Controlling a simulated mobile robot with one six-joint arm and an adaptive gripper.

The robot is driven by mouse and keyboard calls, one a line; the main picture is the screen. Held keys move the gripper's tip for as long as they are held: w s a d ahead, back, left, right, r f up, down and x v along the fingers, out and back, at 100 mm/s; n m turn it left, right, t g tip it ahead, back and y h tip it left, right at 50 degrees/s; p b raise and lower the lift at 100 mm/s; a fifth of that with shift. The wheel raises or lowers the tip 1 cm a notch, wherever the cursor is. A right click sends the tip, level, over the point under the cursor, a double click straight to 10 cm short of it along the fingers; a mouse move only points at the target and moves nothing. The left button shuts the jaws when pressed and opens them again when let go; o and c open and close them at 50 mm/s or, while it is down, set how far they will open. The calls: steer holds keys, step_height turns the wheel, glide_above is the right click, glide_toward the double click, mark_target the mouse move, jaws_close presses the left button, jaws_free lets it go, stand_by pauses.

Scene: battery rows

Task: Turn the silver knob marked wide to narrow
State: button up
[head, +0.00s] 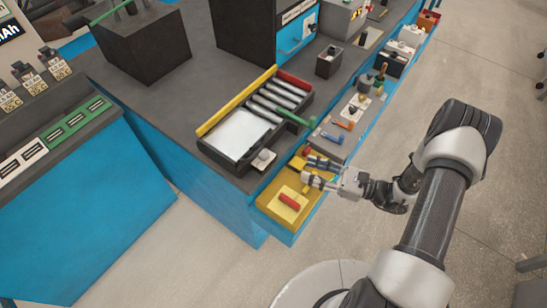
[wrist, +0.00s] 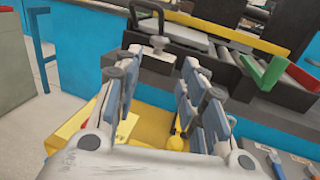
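A silver knob (head: 264,155) sits on a small pale plate at the near corner of the dark counter, beside the battery tray. In the wrist view the knob (wrist: 158,42) stands upright beyond my fingertips, between the two fingers and apart from them. Any marking on it is too small to read. My gripper (head: 306,168) is open and empty, over the yellow box to the right of the knob. In the wrist view my gripper (wrist: 161,68) has its fingers spread on either side of the knob's line.
A yellow box (head: 270,207) with a red handle (head: 289,202) lies under and beside my gripper. A black tray (head: 236,149) with silver cylinders, a yellow bar and a green bar (head: 283,114) borders the knob. Grey panels with small levers continue along the blue bench.

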mark_target(268, 155)
steer(key=b+x, duration=0.2)
steer(key=x, duration=1.2)
steer(key=shift+w+a, duration=0.15)
steer(key=shift+a, duration=0.05)
steer(key=shift+c, duration=0.5)
